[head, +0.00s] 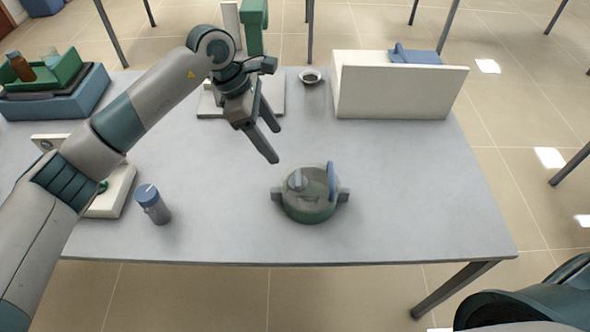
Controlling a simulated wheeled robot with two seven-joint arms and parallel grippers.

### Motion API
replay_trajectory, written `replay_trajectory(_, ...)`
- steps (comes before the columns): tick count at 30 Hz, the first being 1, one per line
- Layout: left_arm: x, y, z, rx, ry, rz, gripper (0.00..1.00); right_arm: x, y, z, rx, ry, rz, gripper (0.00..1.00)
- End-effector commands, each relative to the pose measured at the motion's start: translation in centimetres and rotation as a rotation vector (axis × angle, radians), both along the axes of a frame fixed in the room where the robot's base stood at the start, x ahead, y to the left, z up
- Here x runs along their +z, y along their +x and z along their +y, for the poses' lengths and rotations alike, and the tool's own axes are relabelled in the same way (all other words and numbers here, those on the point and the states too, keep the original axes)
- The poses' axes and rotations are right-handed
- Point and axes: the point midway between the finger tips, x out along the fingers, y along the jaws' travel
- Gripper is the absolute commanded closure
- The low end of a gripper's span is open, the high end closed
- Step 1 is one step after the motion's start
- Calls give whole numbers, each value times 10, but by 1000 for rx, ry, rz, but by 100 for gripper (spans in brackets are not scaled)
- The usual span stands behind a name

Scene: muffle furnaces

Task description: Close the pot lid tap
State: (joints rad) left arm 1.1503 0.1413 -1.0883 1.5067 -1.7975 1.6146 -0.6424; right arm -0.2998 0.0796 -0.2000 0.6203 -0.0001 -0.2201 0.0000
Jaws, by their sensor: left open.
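A round grey-green pot (309,212) stands on the table near its front edge, with a short grey handle on each side. On its lid, a blue flat piece (331,181) stands upright at the right side. A small grey-blue knob (297,180) sits at the left of the lid. Which of these is the tap I cannot tell. My left gripper (275,143) is open and empty, above the table, behind and a little left of the pot, apart from it. My right gripper is not in view.
A blue-capped bottle (153,204) stands at the left front. A white box (400,88) stands at the back right, with a small dark bowl (310,77) beside it. A blue tray (60,100) is at the far left. The table (420,190) right of the pot is clear.

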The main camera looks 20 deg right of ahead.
Motion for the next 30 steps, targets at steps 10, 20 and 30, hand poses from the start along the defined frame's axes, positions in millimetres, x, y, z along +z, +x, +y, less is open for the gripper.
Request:
replay_trajectory(10,-54,-8,-23,0,-1,5,34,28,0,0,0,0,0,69)
replay_trajectory(20,-107,-14,-43,2,0,4,34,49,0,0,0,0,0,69)
replay_trajectory(30,-131,-16,-52,1,-1,1,34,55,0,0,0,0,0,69)
